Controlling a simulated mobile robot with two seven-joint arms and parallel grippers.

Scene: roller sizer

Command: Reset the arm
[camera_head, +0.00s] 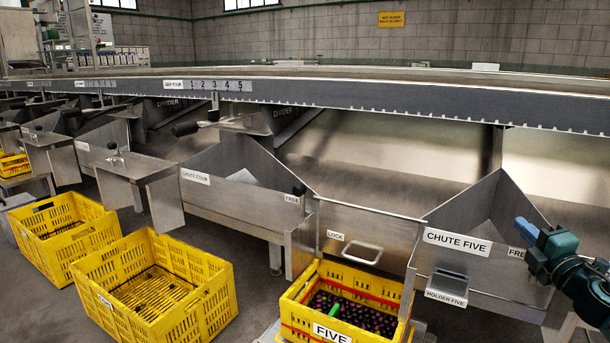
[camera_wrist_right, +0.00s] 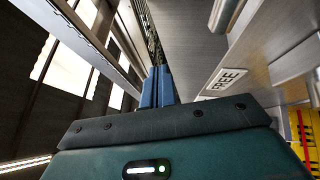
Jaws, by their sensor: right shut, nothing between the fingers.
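My right arm comes in at the right edge of the head view, and its gripper (camera_head: 524,229) has blue fingers at the right end of the chute five front, beside the "FREE" label. In the right wrist view the blue fingers (camera_wrist_right: 157,88) are together with nothing between them. A "FREE" label (camera_wrist_right: 225,80) on a metal panel shows to their right. I cannot tell whether the fingers touch the chute. My left gripper is not in view.
Chute five (camera_head: 457,243) is metal, with a lock gate (camera_head: 372,232) at its left. A yellow crate (camera_head: 333,334) labelled "FIVE" holds dark round fruit. Yellow crates (camera_head: 205,322) and (camera_head: 40,262) stand left on the floor. A long grey conveyor rail (camera_head: 330,98) runs behind.

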